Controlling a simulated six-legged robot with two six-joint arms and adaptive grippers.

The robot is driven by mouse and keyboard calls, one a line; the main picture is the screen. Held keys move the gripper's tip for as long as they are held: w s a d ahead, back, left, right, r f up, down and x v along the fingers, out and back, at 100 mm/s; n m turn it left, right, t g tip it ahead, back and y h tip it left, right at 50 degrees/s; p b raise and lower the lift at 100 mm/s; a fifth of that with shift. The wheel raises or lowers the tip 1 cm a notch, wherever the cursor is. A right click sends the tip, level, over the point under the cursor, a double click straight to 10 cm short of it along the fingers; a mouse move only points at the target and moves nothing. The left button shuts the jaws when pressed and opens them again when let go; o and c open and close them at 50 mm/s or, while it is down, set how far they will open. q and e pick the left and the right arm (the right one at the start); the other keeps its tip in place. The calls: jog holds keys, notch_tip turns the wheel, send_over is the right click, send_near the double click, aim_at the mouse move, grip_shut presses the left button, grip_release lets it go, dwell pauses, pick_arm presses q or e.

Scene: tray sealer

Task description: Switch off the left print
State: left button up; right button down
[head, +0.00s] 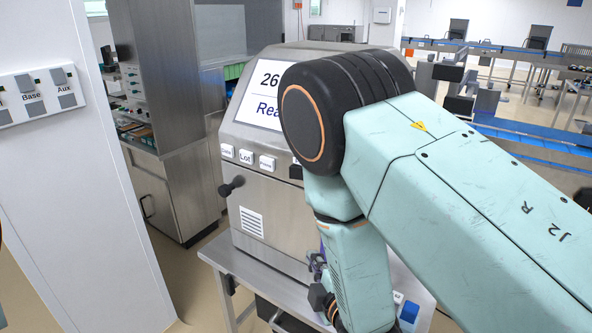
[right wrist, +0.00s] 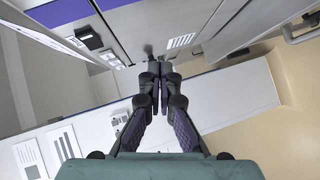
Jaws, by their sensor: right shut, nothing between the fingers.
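The steel tray sealer (head: 270,205) stands on a table in the head view, with a lit screen (head: 262,97) partly hidden by my right arm. Below the screen is a row of small labelled white switches, including one that seems to read Date (head: 227,151), Lot (head: 246,156) and a third label (head: 267,162). Switches farther right are hidden by my arm. My right gripper (head: 317,268) is low in front of the machine. In the right wrist view it (right wrist: 161,88) is shut and empty, pointing towards the machine front. My left gripper is not in view.
A dark knob (head: 231,186) sticks out of the machine front beside a vent (head: 252,222). A wall panel (head: 38,93) with Base and Aux switches is at left. A blue-topped item (head: 409,312) is on the table's right. Steel cabinets (head: 165,120) stand behind.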

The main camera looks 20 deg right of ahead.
pick_arm(q)
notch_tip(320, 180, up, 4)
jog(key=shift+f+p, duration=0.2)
jog(key=shift+p, duration=1)
pick_arm(e)
notch_tip(320, 180, up, 10)
jog(key=w+a+n+t, duration=0.1)
jog(key=w+n+t, duration=0.1)
jog(key=n, duration=0.1)
jog(key=shift+w+a+f+t+y, duration=0.2)
jog(key=shift+a+t+y, duration=0.1)
jog(key=shift+a+t, duration=0.1)
jog(key=p, duration=0.2)
send_near(289, 173)
jog(key=w, duration=0.5)
jog(key=shift+w+d, duration=0.1)
jog(key=shift+w, duration=0.25)
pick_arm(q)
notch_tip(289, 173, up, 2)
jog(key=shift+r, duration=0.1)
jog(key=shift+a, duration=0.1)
